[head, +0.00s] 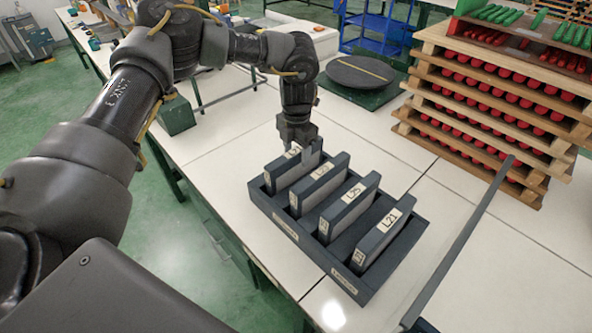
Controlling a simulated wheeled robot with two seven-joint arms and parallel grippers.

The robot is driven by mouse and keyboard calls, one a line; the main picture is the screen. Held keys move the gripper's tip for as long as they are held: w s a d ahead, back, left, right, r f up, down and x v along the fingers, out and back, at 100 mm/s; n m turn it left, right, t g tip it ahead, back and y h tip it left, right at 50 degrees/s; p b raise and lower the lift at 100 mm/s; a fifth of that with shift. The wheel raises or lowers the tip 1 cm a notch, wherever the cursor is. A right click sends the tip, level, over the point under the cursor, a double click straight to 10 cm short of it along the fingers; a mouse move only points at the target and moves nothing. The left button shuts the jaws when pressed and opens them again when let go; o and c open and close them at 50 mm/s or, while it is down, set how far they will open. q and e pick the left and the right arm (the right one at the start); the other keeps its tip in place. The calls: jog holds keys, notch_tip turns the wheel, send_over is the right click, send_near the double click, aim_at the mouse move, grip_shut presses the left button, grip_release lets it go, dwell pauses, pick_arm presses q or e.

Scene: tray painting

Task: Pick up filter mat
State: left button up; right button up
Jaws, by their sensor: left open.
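Several dark grey, flat slabs with white labels, which look like the filter mats, stand on edge side by side in a dark grey rack (352,284) on the white table. The farthest-left slab (283,176) is partly hidden by my left gripper (304,152). The other slabs are the second one (316,187), the one labelled L35 (346,212) and the one labelled L21 (384,233). My left gripper is open and points down at the top of the farthest-left slab. I cannot tell whether its fingers touch the slab. My right gripper is out of view.
Stacked wooden trays (490,100) with red parts stand at the right. A round dark turntable (360,73) lies behind the rack. A long dark bar (462,238) runs along the right. The white table (215,140) is clear left of the rack.

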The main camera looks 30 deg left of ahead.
aim_at(296, 163)
pick_arm(q)
notch_tip(296, 163, down, 5)
jog(key=shift+a+r+p, duration=0.15)
jog(key=shift+r+p, duration=0.05)
jog(key=shift+p, duration=0.35)
jog(key=c, duration=0.9)
